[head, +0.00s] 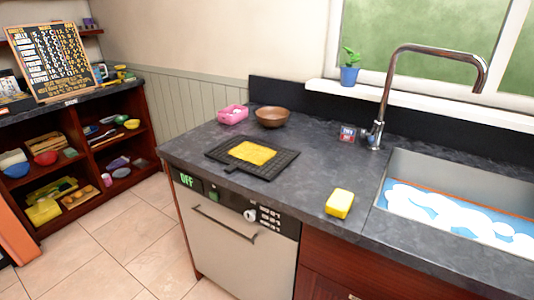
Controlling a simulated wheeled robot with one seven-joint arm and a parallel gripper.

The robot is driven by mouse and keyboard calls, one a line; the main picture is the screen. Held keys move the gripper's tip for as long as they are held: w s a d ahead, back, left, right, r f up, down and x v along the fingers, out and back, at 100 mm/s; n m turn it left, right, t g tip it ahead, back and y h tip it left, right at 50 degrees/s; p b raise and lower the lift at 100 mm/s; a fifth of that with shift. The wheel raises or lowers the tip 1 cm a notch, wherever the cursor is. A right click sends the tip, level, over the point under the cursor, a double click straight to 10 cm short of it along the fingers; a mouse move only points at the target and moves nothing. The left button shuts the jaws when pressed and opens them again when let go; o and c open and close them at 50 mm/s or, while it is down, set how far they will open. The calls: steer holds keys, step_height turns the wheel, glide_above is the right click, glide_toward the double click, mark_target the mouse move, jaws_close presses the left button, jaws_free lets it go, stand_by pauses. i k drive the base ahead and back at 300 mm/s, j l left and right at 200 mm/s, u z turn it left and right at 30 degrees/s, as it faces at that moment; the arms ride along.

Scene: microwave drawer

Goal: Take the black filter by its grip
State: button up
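The black filter (281,165) is a flat dark panel lying on the grey counter above the dishwasher. A small tab that looks like its grip (232,170) sticks out at its front left edge, toward the counter's front. A yellow piece like a cloth or sponge (252,153) lies on top of the filter and covers its middle. My gripper is not in the head view.
A pink basket (232,115) and a brown bowl (272,117) stand behind the filter. A yellow sponge (339,203) lies right of it, near the front edge. The sink (465,175) and tall faucet (384,95) are farther right. The dishwasher (228,245) is shut.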

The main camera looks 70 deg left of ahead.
mark_target(264, 160)
steer(key=u, duration=2.6)
steer(key=i+j+z, duration=0.1)
steer(key=i+j, duration=0.25)
steer(key=i+j+z, duration=0.15)
steer(key=i+j, duration=0.2)
steer(key=i+j+z, duration=0.1)
steer(key=i+j, duration=0.2)
steer(key=j, duration=0.25)
